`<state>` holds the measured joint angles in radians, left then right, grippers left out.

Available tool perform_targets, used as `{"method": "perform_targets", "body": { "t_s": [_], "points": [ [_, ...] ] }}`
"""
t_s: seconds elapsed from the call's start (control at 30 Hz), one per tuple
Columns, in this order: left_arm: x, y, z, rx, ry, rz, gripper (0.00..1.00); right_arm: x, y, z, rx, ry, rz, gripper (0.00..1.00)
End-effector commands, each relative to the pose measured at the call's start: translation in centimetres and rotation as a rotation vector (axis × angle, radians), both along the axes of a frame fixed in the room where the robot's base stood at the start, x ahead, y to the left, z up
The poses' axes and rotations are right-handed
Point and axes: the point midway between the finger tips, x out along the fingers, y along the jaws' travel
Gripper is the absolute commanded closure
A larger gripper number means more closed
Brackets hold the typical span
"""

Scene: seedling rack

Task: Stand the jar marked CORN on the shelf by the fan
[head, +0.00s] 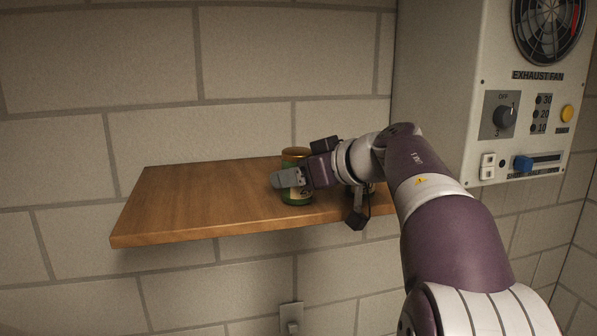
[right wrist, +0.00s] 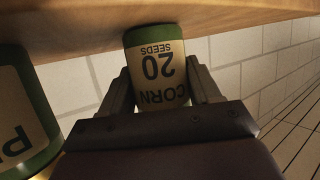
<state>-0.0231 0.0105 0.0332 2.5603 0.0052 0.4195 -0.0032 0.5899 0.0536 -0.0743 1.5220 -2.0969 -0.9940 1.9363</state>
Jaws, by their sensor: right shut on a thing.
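The CORN jar (head: 296,156), green with a gold lid and pale label, is upright at the wooden shelf (head: 180,200), right of its middle. In the right wrist view the jar (right wrist: 158,68) reads CORN, 20 SEEDS, upside down in the picture. My right gripper (head: 288,180) is shut on the jar, one finger on each side. The jar's base is at the shelf board; I cannot tell whether it touches. The fan (head: 548,25) is in the exhaust panel at the upper right. My left gripper is not in view.
A second green jar (right wrist: 22,120), its label starting with P, stands beside the CORN jar in the right wrist view; my arm mostly hides it in the head view. The shelf's left half is bare. The fan's control box (head: 440,80) stands beyond the shelf's right end.

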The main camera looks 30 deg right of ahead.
Motion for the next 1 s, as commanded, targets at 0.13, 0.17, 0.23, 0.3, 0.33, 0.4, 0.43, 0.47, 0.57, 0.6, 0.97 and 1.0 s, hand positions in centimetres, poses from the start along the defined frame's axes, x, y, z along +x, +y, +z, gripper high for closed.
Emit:
{"method": "perform_targets", "body": {
  "t_s": [0.13,0.17,0.23,0.3,0.33,0.4,0.43,0.47,0.57,0.6,0.97,1.0],
  "points": [
    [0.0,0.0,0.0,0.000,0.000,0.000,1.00,0.0,0.0,-0.2,0.001,0.000,0.000,0.12],
    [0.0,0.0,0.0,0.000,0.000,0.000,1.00,0.0,0.0,-0.2,0.001,0.000,0.000,0.12],
    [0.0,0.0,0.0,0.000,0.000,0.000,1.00,0.0,0.0,-0.2,0.001,0.000,0.000,0.12],
    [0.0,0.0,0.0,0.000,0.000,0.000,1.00,0.0,0.0,-0.2,0.001,0.000,0.000,0.12],
    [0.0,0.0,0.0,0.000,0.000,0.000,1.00,0.0,0.0,-0.2,0.001,0.000,0.000,0.12],
    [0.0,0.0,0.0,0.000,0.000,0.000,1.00,0.0,0.0,-0.1,0.000,0.000,0.000,0.12],
    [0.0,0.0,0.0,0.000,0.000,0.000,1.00,0.0,0.0,0.0,0.000,0.000,0.000,0.12],
    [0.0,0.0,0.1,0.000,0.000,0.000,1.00,0.0,0.0,0.2,-0.001,-0.001,0.000,0.12],
    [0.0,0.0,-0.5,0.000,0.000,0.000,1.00,-0.9,-0.4,0.5,-0.001,-0.002,-0.004,0.12],
    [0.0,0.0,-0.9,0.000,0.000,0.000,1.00,-1.6,-0.6,0.7,-0.002,-0.003,-0.003,0.12],
    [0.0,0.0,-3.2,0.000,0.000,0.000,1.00,-9.0,-3.0,3.9,-0.001,0.000,-0.004,0.12],
    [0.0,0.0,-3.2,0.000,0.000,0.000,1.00,-9.5,-3.2,4.2,-0.002,-0.001,-0.005,0.12]
  ]
}}
